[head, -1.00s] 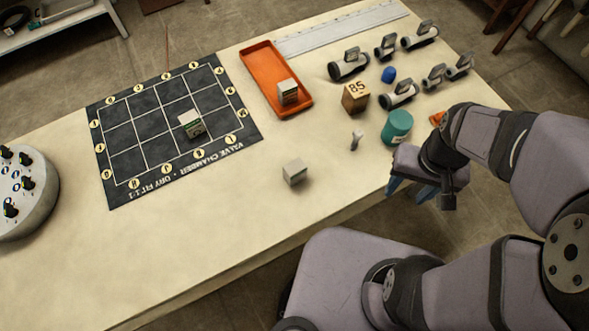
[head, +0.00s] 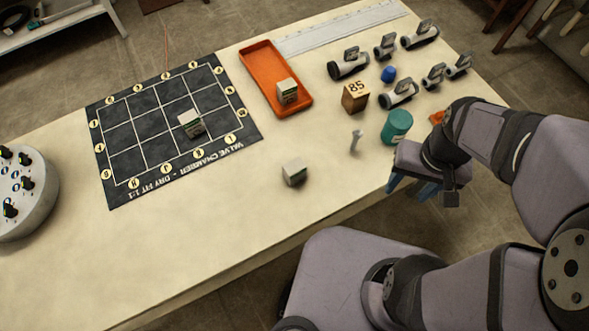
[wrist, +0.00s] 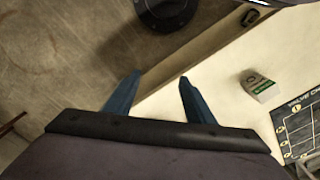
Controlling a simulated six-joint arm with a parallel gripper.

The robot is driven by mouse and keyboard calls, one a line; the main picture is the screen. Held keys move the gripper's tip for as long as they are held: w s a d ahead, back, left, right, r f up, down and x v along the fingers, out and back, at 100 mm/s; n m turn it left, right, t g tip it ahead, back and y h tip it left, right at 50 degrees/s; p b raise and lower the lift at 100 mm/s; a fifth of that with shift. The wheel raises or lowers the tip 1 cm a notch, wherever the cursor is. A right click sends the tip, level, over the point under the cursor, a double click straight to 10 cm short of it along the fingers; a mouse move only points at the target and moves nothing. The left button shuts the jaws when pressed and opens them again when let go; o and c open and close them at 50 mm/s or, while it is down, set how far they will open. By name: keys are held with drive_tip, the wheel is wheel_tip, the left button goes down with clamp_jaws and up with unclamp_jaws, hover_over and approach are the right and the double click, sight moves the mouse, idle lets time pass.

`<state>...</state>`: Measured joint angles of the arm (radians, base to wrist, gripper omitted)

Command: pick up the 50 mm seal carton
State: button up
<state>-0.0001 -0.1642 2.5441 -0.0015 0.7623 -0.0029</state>
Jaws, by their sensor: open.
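Three small white-and-grey cartons with green labels show in the head view. One carton (head: 294,172) stands on the bare table near the front edge; it also shows in the wrist view (wrist: 258,86). One carton (head: 287,91) is in the orange tray, and one carton (head: 190,123) is on the dark grid mat. The size print is too small to read, so I cannot tell which is the 50 mm one. My gripper (head: 410,188) is open and empty at the table's front edge, right of the bare-table carton and apart from it. Its blue fingers show in the wrist view (wrist: 159,80).
The orange tray (head: 256,68) and dark grid mat (head: 122,190) lie to the left. A teal cylinder (head: 396,127), a wooden block marked 85 (head: 355,97), a small grey upright piece (head: 356,140), a blue piece (head: 388,74) and several valve fittings (head: 348,66) stand at the right. Table around the nearest carton is clear.

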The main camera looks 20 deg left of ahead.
wheel_tip(320, 180, up, 4)
drive_tip(key=n+t+h+b, duration=0.3)
drive_tip(key=n+t+h, duration=0.65)
drive_tip(key=n, duration=1.85)
hover_over(286, 174)
drive_tip(key=s+a, duration=0.3)
drive_tip(key=shift+t+y, duration=0.35)
drive_tip(key=shift+t, duration=0.1)
wheel_tip(286, 174, down, 10)
drive_tip(key=shift+r, duration=0.1)
drive_tip(key=shift+f, duration=0.65)
drive_tip(key=shift+p+x, duration=1.5)
drive_tip(key=shift+x, duration=1.6)
drive_tip(key=shift+w+d+f, duration=0.3)
drive_tip(key=shift+d, duration=0.15)
